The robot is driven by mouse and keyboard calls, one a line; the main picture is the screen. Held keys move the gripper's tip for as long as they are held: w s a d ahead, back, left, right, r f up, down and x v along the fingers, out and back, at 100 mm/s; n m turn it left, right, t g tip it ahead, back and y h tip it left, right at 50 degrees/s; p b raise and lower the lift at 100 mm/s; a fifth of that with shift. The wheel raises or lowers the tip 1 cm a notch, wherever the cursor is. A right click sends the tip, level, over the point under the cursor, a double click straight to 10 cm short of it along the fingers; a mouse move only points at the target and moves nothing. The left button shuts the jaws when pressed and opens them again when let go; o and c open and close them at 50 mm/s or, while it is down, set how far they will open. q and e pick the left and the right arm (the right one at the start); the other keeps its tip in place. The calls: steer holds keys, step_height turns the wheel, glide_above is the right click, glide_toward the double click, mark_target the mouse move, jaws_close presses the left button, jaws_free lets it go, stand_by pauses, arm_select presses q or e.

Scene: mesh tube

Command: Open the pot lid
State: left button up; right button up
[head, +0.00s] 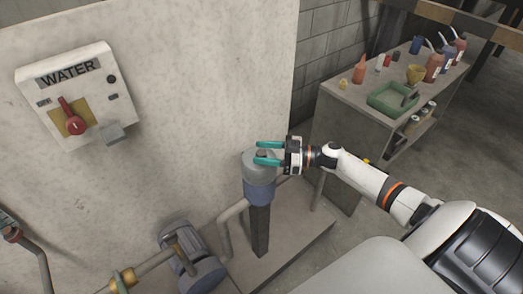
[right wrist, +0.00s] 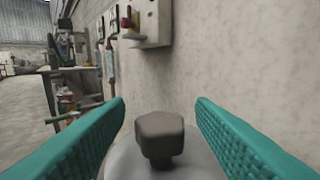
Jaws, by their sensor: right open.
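The pot (head: 259,185) is a grey-blue cylinder on a dark square post, close to the pale wall. Its round grey lid (right wrist: 118,157) has a dark faceted knob (right wrist: 160,136) on top. The lid appears to be on the pot. My right gripper (head: 262,153) reaches in from the right over the lid, with teal fingers apart. In the right wrist view its fingers (right wrist: 160,120) stand open on either side of the knob, with a gap on both sides; nothing is held. In the head view the knob is partly hidden between the fingers. My left gripper is not in view.
A white WATER box (head: 85,90) with a red handle hangs on the wall at left. Pipes and a motor-like unit (head: 187,262) lie low beside the post. A bench (head: 338,112) at back right carries bottles, cups and a green tray (head: 391,101).

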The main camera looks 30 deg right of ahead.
steer(key=shift+w+a, duration=0.35)
